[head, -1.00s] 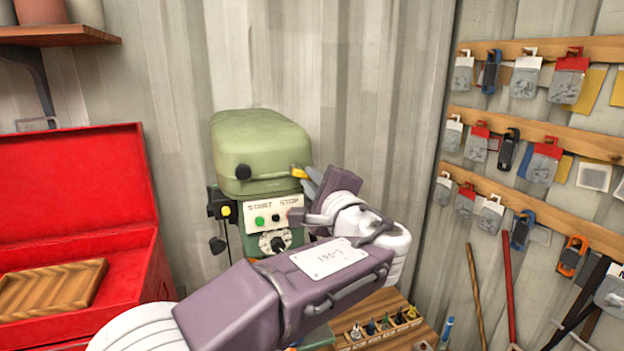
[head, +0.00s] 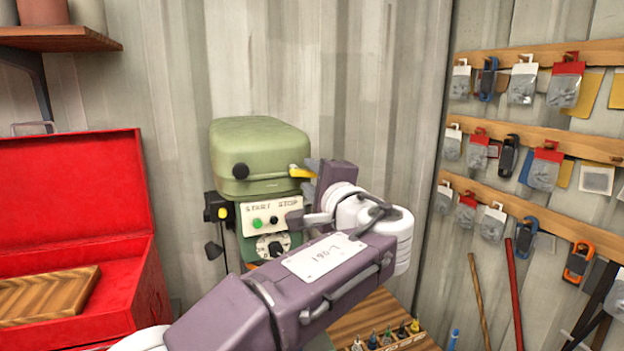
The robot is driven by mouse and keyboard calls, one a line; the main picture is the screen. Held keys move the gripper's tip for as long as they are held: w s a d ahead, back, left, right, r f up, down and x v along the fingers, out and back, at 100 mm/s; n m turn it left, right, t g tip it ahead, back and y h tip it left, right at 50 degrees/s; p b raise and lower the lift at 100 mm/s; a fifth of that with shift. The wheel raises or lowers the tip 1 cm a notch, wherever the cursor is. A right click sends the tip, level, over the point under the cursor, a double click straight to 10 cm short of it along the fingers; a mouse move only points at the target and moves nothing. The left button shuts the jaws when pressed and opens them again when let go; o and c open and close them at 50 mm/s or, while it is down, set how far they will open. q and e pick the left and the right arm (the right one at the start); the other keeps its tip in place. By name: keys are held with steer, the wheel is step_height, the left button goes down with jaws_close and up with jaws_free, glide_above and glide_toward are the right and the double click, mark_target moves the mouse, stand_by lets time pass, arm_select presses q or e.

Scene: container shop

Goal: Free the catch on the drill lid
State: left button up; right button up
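The drill's rounded green lid (head: 262,145) sits down on the green drill body in the middle of the head view. A small yellow catch (head: 301,172) is at the lid's lower right front corner and points right. My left gripper (head: 311,175) is at the catch, coming from the right. Its grey fingers look apart, one above and one below the catch's tip; contact is not clear. My purple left arm covers the drill's lower right part. My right gripper is not in view.
A START/STOP panel (head: 272,217) with buttons and a dial is just below the lid. An open red toolbox (head: 75,190) stands at left. A wooden rack (head: 400,341) of small tools is below my arm. Hanging packets line wooden rails (head: 545,148) at right.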

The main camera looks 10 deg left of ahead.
arm_select(q)
steer(key=b+v, duration=0.4)
steer(key=v, duration=0.5)
steer(key=w+a+f+g+h+b, duration=0.1)
steer(key=a+f+g+h+b, duration=0.2)
steer(key=f, duration=1.3)
steer(key=w+a+f+g+h+b, duration=0.15)
steer(key=f+g, duration=0.25)
steer(key=f, duration=1.1)
steer(key=s+a+f+n+g+h+b, duration=0.1)
steer(key=s+f+n, duration=0.3)
steer(key=f, duration=0.5)
steer(key=s+a+f+n+g+h+b, duration=0.1)
steer(key=s+f+n+g+h, duration=0.1)
steer(key=s+f+n, duration=0.3)
steer(key=s+a+f+n+g+h+b, duration=0.1)
steer(key=s+a+f+n+g+h, duration=0.1)
steer(key=s+f, duration=0.7)
step_height(320, 180, down, 5)
steer(key=shift+s+r+n+g+h, duration=0.1)
steer(key=shift+s+n+g+h, duration=0.25)
steer(key=shift+n+g, duration=0.7)
